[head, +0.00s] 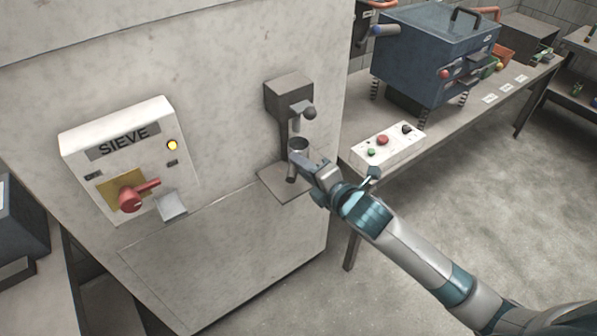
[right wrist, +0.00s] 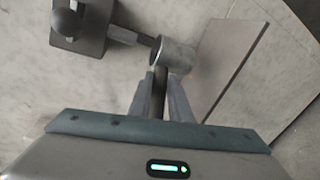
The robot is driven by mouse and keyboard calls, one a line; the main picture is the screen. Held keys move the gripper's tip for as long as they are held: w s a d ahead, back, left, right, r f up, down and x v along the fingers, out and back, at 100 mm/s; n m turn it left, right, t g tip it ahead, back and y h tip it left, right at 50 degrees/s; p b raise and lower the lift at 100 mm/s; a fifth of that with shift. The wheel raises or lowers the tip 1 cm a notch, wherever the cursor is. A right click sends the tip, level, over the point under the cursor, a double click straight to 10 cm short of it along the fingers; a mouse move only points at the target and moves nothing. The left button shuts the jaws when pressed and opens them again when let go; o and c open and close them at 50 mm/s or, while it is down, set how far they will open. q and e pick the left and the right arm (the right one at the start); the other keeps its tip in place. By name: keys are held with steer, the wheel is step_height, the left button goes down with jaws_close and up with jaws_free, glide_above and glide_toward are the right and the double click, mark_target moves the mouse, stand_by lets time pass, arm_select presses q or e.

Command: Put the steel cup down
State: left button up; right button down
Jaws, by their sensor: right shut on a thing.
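The steel cup (head: 298,146) is a small grey metal cylinder below the spout of a wall-mounted dispenser (head: 289,93). My right gripper (head: 305,166) is shut on it, with the arm coming in from the lower right. In the right wrist view the cup (right wrist: 177,55) shows just past the fingertips of the right gripper (right wrist: 160,85), between them and the dispenser. A flat grey shelf plate (head: 287,186) sticks out from the wall below the cup; it also shows in the right wrist view (right wrist: 236,62). Whether the cup touches the plate is hard to tell. My left gripper is not in view.
A white SIEVE panel (head: 132,158) with a red lever (head: 131,199) and a lit yellow lamp is on the wall at left. At right, a bench (head: 465,125) carries a white button box (head: 388,146) and a blue machine (head: 432,58) on springs. Open floor (head: 450,215) lies in front.

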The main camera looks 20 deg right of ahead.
steer(key=shift+w+a+f, duration=0.1)
steer(key=shift+w+f, duration=0.3)
steer(key=shift+w, duration=0.4)
steer(key=shift+s+f+p, duration=0.1)
steer(key=shift+f+p, duration=0.5)
steer(key=shift+f, duration=1.4)
steer(key=shift+f, duration=0.15)
steer(key=c, duration=1.6)
jaws_free()
steer(key=shift+c, duration=0.2)
